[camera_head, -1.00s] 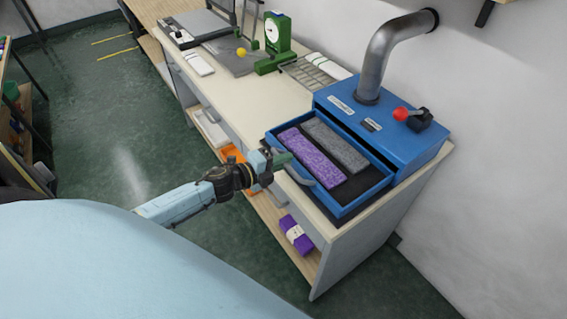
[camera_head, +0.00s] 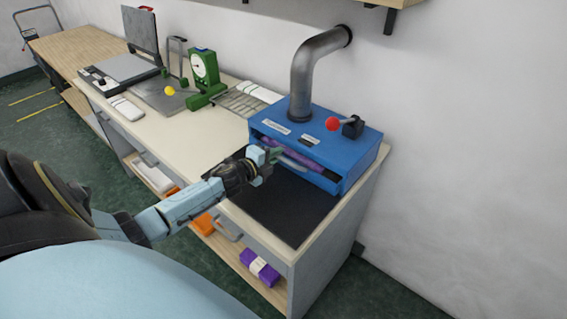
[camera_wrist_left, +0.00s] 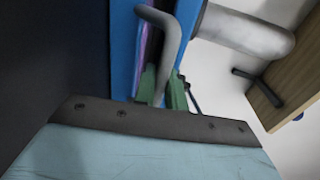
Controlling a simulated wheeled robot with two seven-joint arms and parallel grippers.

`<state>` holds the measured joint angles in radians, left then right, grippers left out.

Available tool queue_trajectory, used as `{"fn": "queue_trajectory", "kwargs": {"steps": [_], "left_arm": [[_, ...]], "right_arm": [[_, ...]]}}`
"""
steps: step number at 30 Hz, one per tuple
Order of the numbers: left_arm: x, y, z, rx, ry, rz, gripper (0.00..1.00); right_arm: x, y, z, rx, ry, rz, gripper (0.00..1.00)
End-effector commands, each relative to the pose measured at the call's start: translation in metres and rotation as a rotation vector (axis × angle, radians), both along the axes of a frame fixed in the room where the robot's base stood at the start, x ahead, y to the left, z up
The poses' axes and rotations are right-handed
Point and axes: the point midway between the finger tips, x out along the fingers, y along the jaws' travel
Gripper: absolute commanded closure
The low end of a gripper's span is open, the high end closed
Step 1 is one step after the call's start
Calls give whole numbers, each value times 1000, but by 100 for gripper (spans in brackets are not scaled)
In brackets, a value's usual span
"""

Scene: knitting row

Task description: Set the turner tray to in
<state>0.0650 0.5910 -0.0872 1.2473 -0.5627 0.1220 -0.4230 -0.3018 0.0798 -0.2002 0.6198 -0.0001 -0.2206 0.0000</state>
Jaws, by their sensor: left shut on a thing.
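The turner is a blue box (camera_head: 350,150) at the right end of the bench. Its tray (camera_head: 318,178) sits mostly inside the box front, and purple cloth shows in the slot above the tray's front. My left gripper (camera_head: 272,154) is at the tray's left front, shut on the grey tray handle (camera_head: 295,157). In the left wrist view the curved handle (camera_wrist_left: 168,45) runs down to the green fingertips (camera_wrist_left: 165,92). The fingertips hide part of the handle. My right gripper is not in view.
A red-knobbed lever (camera_head: 333,124) and a grey duct (camera_head: 305,75) are on top of the box. A black mat (camera_head: 285,205) lies bare in front of it. A green dial gauge (camera_head: 205,72) stands farther left. A purple bundle (camera_head: 260,266) lies on the shelf below.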

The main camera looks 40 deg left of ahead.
Motion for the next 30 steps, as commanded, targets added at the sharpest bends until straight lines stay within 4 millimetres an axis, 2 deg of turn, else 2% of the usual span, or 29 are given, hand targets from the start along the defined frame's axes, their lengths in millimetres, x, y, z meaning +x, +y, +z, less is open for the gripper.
{"fn": "queue_trajectory", "kwargs": {"steps": [4, 14, 15, 19, 30], "left_arm": [[1, 7, 0, 0, 0, 12, 100], [3, 7, 2, 1, -2, 14, 100], [3, 7, 2, 1, -3, 14, 86], [3, 7, 2, 1, -2, 13, 70], [-3, 6, 1, 0, 1, 11, 70]], "right_arm": [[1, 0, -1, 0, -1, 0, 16], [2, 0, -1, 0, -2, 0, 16], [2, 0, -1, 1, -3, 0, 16], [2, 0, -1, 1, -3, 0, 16], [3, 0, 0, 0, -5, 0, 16]]}}
